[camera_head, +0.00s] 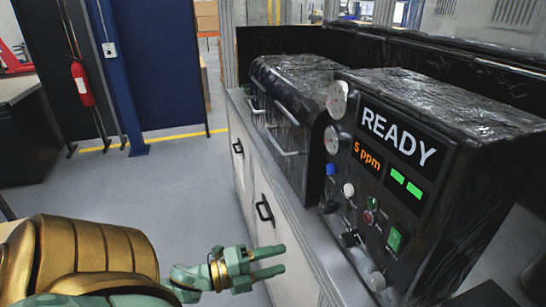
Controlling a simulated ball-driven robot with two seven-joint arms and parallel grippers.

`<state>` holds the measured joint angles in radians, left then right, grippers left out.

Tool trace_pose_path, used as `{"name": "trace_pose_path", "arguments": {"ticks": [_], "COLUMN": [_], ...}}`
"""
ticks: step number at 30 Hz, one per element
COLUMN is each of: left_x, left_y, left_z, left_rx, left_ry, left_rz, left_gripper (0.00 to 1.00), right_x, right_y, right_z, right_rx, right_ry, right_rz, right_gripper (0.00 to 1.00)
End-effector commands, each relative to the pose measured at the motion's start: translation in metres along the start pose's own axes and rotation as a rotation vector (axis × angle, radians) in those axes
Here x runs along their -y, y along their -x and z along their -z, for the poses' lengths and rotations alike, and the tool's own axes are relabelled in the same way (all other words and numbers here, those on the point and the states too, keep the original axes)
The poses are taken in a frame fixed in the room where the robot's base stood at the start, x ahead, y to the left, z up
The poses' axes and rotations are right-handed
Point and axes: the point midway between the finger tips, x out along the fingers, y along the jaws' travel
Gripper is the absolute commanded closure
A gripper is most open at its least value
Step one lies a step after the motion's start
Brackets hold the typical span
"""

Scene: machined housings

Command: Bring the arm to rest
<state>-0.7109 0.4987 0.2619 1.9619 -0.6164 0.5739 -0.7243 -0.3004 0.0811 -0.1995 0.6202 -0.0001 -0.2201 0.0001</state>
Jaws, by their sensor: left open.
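My left gripper (272,261) is in the lower middle of the head view, at the end of my green and gold left arm, which comes in from the lower left. Its two green fingers point right and stand apart, with nothing between them. It is in front of the white cabinet, left of the black machine (400,180) with the lit READY panel. Whether the fingertips touch the cabinet front cannot be told. My right gripper is not in view.
The white cabinet (245,175) with black handles (265,211) carries the machine and a second black unit (290,105) with bar handles. Several knobs and a green switch (394,240) stick out of the panel. A fire extinguisher (82,84) hangs at the back left. Grey floor (170,185) is clear.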

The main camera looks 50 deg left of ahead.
Motion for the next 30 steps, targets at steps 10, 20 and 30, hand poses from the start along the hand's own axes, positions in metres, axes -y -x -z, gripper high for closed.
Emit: {"name": "trace_pose_path", "arguments": {"ticks": [10, 20, 30], "left_x": [0.0, -0.107, -0.371], "left_y": [0.0, 0.045, 0.202], "left_z": [0.0, -0.051, -0.003], "left_rx": [0.0, 0.304, 0.943], "left_ry": [0.0, 0.35, 0.938], "left_rz": [-0.001, -0.233, -0.68], "left_gripper": [0.45, 0.45, 0.45], "right_x": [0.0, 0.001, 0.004], "right_y": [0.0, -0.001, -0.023], "right_z": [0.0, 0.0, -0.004], "right_rx": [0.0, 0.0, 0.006], "right_ry": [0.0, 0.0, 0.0], "right_rz": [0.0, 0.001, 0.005], "right_gripper": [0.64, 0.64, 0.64]}}
